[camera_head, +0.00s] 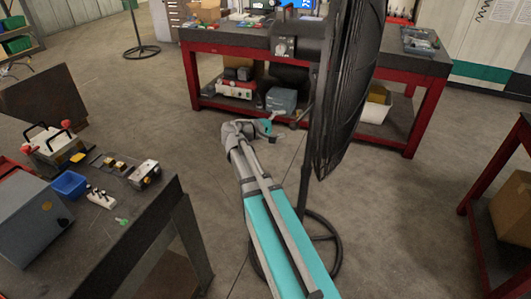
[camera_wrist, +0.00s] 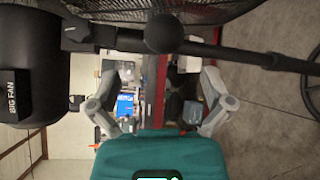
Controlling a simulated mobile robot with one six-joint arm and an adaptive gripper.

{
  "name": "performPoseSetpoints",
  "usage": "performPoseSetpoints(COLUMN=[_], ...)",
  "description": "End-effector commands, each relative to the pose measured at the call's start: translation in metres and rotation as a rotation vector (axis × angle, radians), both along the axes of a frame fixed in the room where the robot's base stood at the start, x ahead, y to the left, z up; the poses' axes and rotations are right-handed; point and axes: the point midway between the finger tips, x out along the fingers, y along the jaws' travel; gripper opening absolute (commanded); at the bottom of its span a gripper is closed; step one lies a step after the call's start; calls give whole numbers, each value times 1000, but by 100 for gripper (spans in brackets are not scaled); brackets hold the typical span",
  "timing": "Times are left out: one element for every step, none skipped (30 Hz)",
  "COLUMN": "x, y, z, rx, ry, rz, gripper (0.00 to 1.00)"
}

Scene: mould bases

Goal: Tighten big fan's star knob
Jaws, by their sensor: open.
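The big fan (camera_head: 345,85) stands upright in the head view, its dark round cage seen nearly edge-on and its motor housing (camera_head: 298,45) on the left. In the wrist view the fan lies sideways, with the motor housing lettered BIG FAN (camera_wrist: 30,75) at left. A dark rounded knob (camera_wrist: 164,33), which looks like the star knob, sits by the pole at top centre; its lobes are not clear. My gripper (camera_head: 268,126) is left of the pole in the head view. In the wrist view my gripper (camera_wrist: 162,82) has its fingers spread, empty, below the knob and apart from it.
The fan's pole (camera_wrist: 235,52) crosses the upper right of the wrist view. Its ring base (camera_head: 328,250) is on the floor beside my arm. A dark bench (camera_head: 150,215) is at left, a red-framed bench (camera_head: 215,45) behind. Open floor (camera_head: 130,80) lies between them.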

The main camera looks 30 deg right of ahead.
Motion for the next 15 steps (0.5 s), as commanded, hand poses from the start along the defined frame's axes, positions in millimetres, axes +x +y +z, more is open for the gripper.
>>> performPoseSetpoints(x=[-4,-5,-7,-9,-10,-12,-13,-15,-16,-18,-19,-21,-22,-23,-25], y=[3,5,7,9,11,14,16,18,21,23,25,28,31,33,37], z=[-1,-3,-6,-8,-10,-12,-14,-16,-19,-21,-23,-25,-27,-29,-32], rx=[29,47,69,88,105,128,147,164,187,206,222,247,264,281,306], ry=[-9,-14,-22,-27,-32,-39,-44,-48,-54,-59,-64,-72,-76,-80,-86], rz=[0,0,-1,-2,-3,-3,-4,-5,-6,-7,-8,-9,-9,-11,-12], gripper=[100,100,100,100,100,100,100,100,100,100,100,100,100,100,100])
